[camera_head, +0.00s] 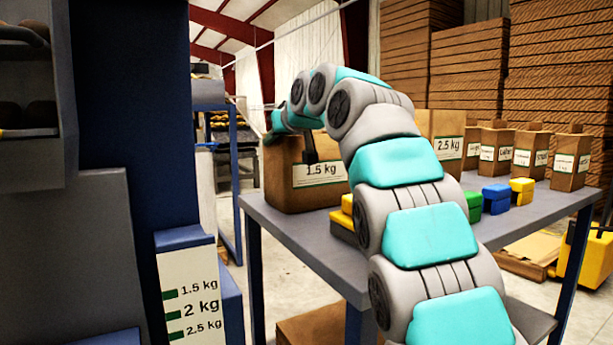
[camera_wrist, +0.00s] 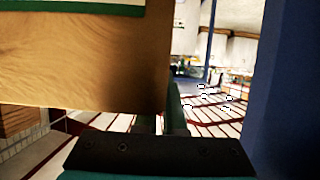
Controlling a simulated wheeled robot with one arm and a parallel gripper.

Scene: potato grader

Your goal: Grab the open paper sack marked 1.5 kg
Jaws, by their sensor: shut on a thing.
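The brown paper sack marked 1.5 kg (camera_head: 285,190) stands on the grey table near its left end, its label facing me. My gripper (camera_head: 309,150) is at the sack's upper part, with one dark finger showing in front of the paper, just above the label. It is shut on the sack; my wrist hides part of the top edge. In the wrist view the sack (camera_wrist: 85,70) fills the upper left, close to my fingers (camera_wrist: 165,115). The sack's opening is not visible.
A 2.5 kg sack (camera_head: 447,135) stands further right, partly behind my arm. Several smaller labelled bags (camera_head: 497,150) line the back of the grey table (camera_head: 520,215). Yellow, blue (camera_head: 496,198) and green blocks lie near its middle. A dark blue post (camera_head: 160,120) stands left.

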